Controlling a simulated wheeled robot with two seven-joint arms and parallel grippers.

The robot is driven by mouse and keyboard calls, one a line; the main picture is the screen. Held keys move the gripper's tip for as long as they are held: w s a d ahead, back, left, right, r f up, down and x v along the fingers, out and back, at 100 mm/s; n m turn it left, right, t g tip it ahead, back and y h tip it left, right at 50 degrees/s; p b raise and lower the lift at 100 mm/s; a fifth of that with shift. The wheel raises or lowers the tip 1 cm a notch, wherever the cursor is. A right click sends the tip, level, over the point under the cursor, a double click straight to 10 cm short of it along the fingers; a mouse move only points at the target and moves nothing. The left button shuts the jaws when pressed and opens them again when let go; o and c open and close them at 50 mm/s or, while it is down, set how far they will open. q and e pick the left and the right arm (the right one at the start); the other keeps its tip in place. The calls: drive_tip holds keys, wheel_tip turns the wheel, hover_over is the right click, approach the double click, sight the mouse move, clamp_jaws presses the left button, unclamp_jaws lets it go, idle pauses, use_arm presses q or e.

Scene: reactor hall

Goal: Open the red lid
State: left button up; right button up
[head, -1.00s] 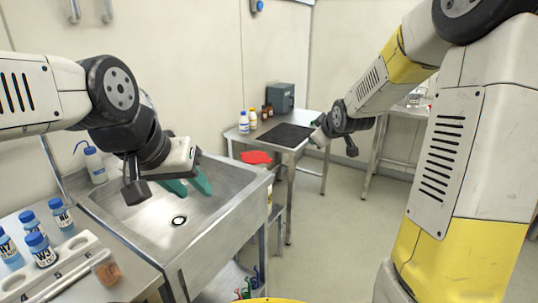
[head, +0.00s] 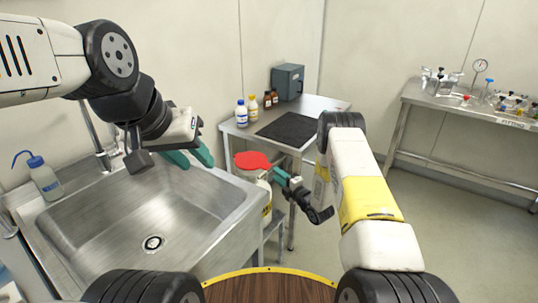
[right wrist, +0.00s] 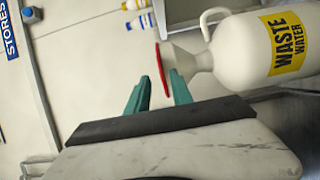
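The red lid (head: 252,160) lies flat across the mouth of a white jug (head: 264,180), beyond the sink's right edge. In the right wrist view the lid (right wrist: 161,70) is seen edge-on against the jug's neck, and the jug (right wrist: 232,50) bears a yellow "WASTE WATER" label. My right gripper (head: 281,176) is just right of the lid; its teal fingers (right wrist: 162,82) stand apart, with the lid's edge showing between them. I cannot tell whether they touch it. My left gripper (head: 190,153) is open and empty above the sink.
The steel sink (head: 120,215) fills the left, with a wash bottle (head: 43,178) beside it. A steel table (head: 230,126) behind the jug holds bottles, a black mat (head: 288,128) and a grey box (head: 288,82). Open floor (head: 440,215) lies right.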

sight(268, 166)
drive_tip(key=x, duration=0.7)
drive_tip(key=shift+w+a, duration=0.25)
drive_tip(key=shift+w, duration=0.1)
clamp_jaws()
idle(1.1)
